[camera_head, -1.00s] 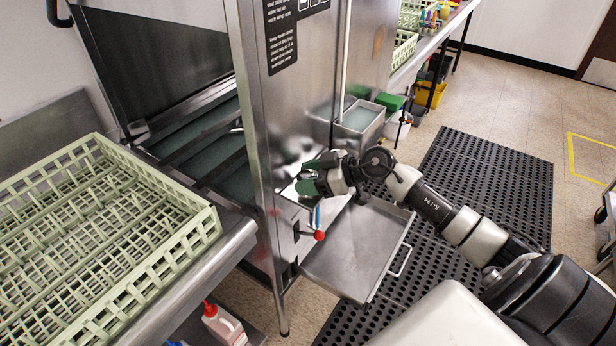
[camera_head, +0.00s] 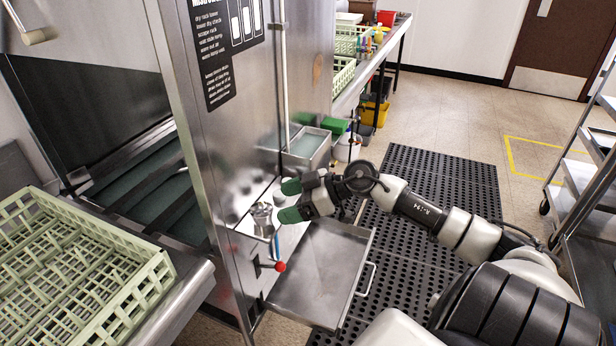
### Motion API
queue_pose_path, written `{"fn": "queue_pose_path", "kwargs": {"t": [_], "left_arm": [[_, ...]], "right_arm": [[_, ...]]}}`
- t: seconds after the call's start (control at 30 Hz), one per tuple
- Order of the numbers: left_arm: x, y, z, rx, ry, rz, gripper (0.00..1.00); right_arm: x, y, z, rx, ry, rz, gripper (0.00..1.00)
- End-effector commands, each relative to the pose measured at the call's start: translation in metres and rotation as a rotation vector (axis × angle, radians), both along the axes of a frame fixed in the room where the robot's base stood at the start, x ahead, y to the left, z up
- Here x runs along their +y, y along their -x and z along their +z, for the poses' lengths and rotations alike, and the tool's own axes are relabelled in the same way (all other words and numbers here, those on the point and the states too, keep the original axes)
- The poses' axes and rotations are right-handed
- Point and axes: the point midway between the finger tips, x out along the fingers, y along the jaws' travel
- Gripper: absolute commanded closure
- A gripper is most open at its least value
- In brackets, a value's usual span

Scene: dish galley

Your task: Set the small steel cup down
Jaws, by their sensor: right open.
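The small steel cup (camera_head: 262,214) stands on the narrow steel ledge on the side of the dish machine, near the ledge's left end. My right gripper (camera_head: 286,201) comes in from the right with its two green-padded fingers spread. It is open and empty, just right of the cup, and a small gap seems to show between fingers and cup. The cup looks upright. My left gripper is out of view.
Below the ledge are a red-knobbed lever (camera_head: 279,266) and a pulled-out steel tray (camera_head: 318,272). A steel bin (camera_head: 306,150) hangs behind the gripper. A green dish rack (camera_head: 85,262) lies at left. A black mat (camera_head: 425,215) covers the floor.

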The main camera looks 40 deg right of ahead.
Motion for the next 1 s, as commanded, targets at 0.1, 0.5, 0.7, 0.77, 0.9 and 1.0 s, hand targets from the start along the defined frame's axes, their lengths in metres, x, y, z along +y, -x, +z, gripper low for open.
{"fn": "queue_pose_path", "kwargs": {"t": [0.1,0.5,0.7,0.77,0.9,1.0], "left_arm": [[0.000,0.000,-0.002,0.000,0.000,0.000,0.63],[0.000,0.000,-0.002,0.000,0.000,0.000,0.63],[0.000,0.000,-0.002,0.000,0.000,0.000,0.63],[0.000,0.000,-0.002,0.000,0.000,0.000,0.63],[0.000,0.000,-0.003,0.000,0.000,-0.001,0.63],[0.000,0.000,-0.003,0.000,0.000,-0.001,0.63]], "right_arm": [[-0.013,0.014,0.006,0.003,0.002,0.000,0.19],[-0.033,0.034,0.020,0.000,0.000,0.001,0.19],[-0.035,0.034,0.018,-0.003,-0.006,-0.005,0.19],[-0.040,0.032,0.010,-0.015,-0.024,-0.025,0.19],[-0.072,0.026,-0.046,-0.084,-0.102,-0.183,0.19],[-0.101,0.034,-0.129,-0.110,-0.125,-0.398,0.19]]}}
